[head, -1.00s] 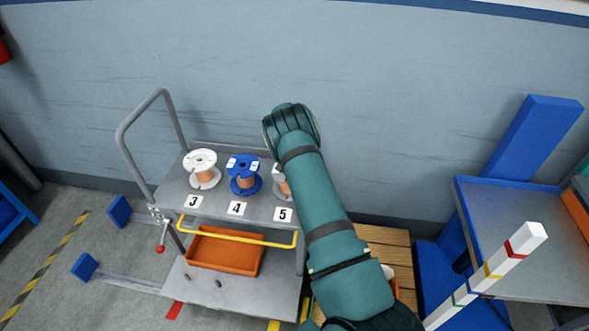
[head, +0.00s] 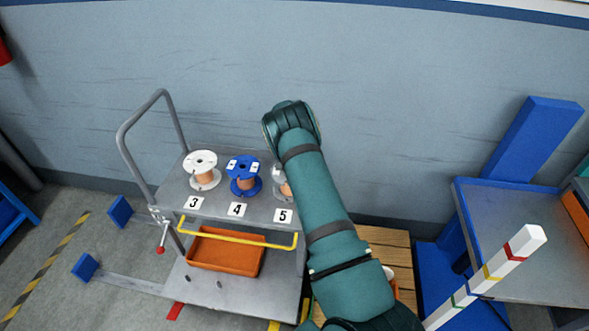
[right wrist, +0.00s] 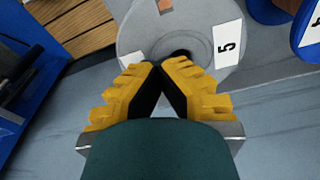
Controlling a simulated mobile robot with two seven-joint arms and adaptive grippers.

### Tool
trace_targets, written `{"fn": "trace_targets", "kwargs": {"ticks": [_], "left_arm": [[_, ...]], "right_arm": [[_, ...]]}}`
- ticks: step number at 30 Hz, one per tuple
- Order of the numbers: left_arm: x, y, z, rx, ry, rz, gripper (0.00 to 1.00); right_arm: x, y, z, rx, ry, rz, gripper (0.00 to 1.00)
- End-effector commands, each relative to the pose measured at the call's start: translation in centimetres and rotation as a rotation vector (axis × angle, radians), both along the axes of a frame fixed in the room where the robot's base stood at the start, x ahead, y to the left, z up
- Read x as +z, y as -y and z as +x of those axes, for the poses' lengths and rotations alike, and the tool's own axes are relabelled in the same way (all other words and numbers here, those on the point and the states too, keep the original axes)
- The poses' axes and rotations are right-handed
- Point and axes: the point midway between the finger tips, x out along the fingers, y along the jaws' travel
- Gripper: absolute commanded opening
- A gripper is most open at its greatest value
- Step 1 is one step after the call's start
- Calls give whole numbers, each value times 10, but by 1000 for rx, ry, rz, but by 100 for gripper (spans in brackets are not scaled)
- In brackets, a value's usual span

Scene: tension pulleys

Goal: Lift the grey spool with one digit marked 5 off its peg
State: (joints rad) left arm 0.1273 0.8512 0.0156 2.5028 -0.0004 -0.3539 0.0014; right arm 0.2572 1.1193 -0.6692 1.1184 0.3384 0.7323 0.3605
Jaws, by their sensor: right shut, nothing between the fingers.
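The grey spool marked 5 (head: 279,183) stands on the cart top at the right end of the row, mostly hidden behind my right arm in the head view. In the right wrist view its grey flange (right wrist: 137,35) fills the top middle, with a white label reading 5 and a dark centre hole. My right gripper (right wrist: 159,66) has yellow fingers shut together with nothing between them, their tips over the flange next to the hole. Whether they touch it I cannot tell. The spool's peg is not clearly seen. My left gripper is not in view.
The blue spool (head: 244,175) stands left of the grey one, and the white spool (head: 202,170) is farther left. The cart (head: 212,211) has a yellow bar and an orange bin (head: 226,252) below. A wooden pallet (head: 390,247) and blue-framed table (head: 519,248) are on the right.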

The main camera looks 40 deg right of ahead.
Motion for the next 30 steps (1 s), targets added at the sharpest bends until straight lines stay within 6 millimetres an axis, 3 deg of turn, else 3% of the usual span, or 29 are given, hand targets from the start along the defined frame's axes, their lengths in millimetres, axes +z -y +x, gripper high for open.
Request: {"fn": "trace_targets", "kwargs": {"ticks": [27, 30], "left_arm": [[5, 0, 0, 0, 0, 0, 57], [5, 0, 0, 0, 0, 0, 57]], "right_arm": [[12, 0, 0, 0, 0, 0, 0], [12, 0, 0, 0, 0, 0, 22]]}}
